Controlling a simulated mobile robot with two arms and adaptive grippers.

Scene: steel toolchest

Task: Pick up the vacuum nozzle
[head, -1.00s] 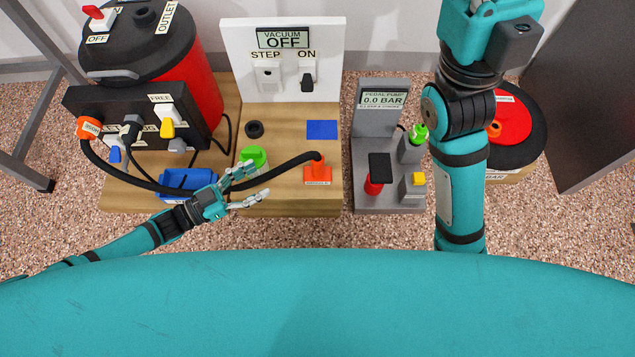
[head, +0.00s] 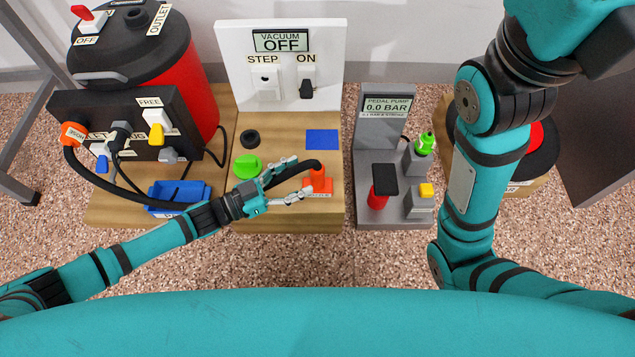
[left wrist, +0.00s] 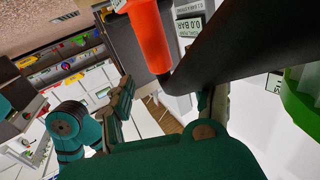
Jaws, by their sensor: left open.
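The orange vacuum nozzle (head: 319,181) stands on the wooden bench, at the end of a black hose (head: 290,172). My left gripper (head: 301,176) is open just left of the nozzle, with its fingers pointing toward it and the hose running between them. In the left wrist view the orange nozzle (left wrist: 150,38) is beyond the open fingers, and the thick black hose (left wrist: 240,45) crosses close to the camera. No contact with the nozzle can be made out. My right gripper is outside the frames; only its arm shows at right.
A green knob (head: 247,166), black ring (head: 250,139) and blue pad (head: 322,140) lie on the bench. The vacuum panel (head: 231,60) stands behind, reading OFF. The blue tray (head: 160,199) and red vacuum drum (head: 201,95) are left. The grey pedal pump (head: 362,145) is right.

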